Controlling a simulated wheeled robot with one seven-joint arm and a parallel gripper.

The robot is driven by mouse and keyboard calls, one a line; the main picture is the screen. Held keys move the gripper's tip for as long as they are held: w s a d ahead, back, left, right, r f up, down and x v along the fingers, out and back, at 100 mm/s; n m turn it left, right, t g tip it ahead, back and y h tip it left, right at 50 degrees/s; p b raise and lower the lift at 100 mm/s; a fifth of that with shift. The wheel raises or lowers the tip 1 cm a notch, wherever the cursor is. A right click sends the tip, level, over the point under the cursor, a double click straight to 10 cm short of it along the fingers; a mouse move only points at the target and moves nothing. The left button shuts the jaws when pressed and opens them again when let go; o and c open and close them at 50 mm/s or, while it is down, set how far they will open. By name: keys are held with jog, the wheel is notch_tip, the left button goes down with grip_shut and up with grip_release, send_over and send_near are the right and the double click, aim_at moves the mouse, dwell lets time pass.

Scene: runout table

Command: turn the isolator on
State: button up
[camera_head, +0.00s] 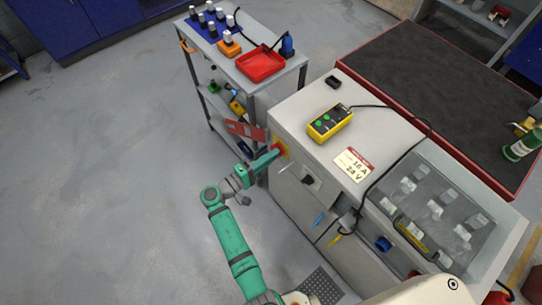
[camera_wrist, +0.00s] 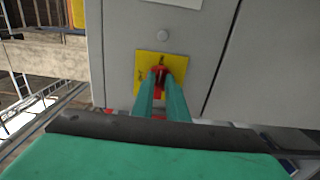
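The isolator is a red handle (camera_wrist: 160,72) on a yellow plate (camera_wrist: 144,66), fixed to the end face of the grey cabinet. In the head view its red and yellow parts (camera_head: 281,146) show at the cabinet's upper left. My gripper (camera_wrist: 161,80) reaches the isolator, with one teal finger on each side of the red handle. The fingers are close together and look shut on the handle, which fills the gap at their tips. The fingers hide part of the handle, and its exact turn angle is hard to read. In the head view my gripper (camera_head: 272,157) meets the plate.
A yellow box with green buttons (camera_head: 330,123) and a label card (camera_head: 353,164) lie on the cabinet top (camera_head: 300,110). A cart with a red tray (camera_head: 261,63) stands close behind my gripper. The floor to the left is clear.

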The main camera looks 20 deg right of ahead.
jog(key=shift+o, duration=1.2)
jog(key=shift+w, duration=0.1)
jog(key=v, duration=1.1)
